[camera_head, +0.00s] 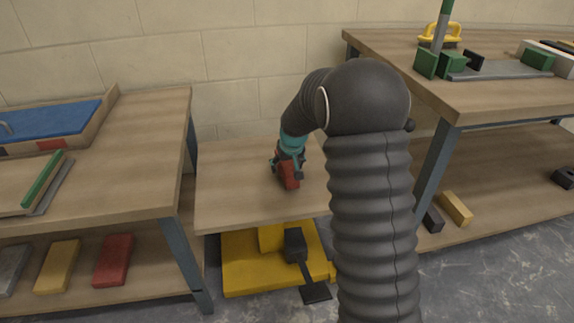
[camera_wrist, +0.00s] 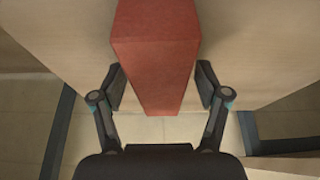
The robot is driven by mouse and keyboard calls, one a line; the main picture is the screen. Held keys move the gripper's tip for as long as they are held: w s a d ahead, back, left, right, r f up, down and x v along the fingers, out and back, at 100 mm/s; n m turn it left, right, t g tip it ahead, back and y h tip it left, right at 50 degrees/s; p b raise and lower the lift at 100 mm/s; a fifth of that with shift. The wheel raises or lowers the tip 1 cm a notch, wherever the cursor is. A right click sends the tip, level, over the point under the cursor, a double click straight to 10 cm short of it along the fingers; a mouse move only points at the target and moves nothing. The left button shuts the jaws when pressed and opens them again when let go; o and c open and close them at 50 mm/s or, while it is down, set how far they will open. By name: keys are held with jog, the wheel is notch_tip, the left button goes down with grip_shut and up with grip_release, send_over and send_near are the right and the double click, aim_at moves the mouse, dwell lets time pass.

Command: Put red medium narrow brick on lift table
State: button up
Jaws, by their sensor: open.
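The red brick (camera_head: 289,177) is at the lift table (camera_head: 235,190), over the right part of its wooden top. It seems to rest on the top, but the contact is partly hidden. In the wrist view the red brick (camera_wrist: 155,60) lies between my fingers, its near end pointing toward the palm. My gripper (camera_head: 288,163) is at the brick from above. In the wrist view my gripper (camera_wrist: 160,86) is open, with a finger on each side of the brick and narrow gaps beside it. The lift table has a yellow base.
A left workbench (camera_head: 120,190) holds a blue-topped tray (camera_head: 60,122); its lower shelf holds another red brick (camera_head: 114,259) and a yellow brick (camera_head: 58,266). A right workbench (camera_head: 490,95) holds green blocks and a yellow-handled tool (camera_head: 440,38). The left of the lift table top is clear.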

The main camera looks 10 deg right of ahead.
jog(key=v, duration=1.1)
jog(key=shift+r, duration=0.1)
jog(key=shift+s+r, duration=0.25)
jog(key=shift+r, duration=0.1)
jog(key=s+r, duration=0.3)
jog(key=s, duration=1.5)
jog(key=s+r+t, duration=0.1)
jog(key=s+r, duration=0.3)
jog(key=s, duration=1.3)
jog(key=shift+s+a+m, duration=0.2)
jog(key=shift+s+m, duration=0.2)
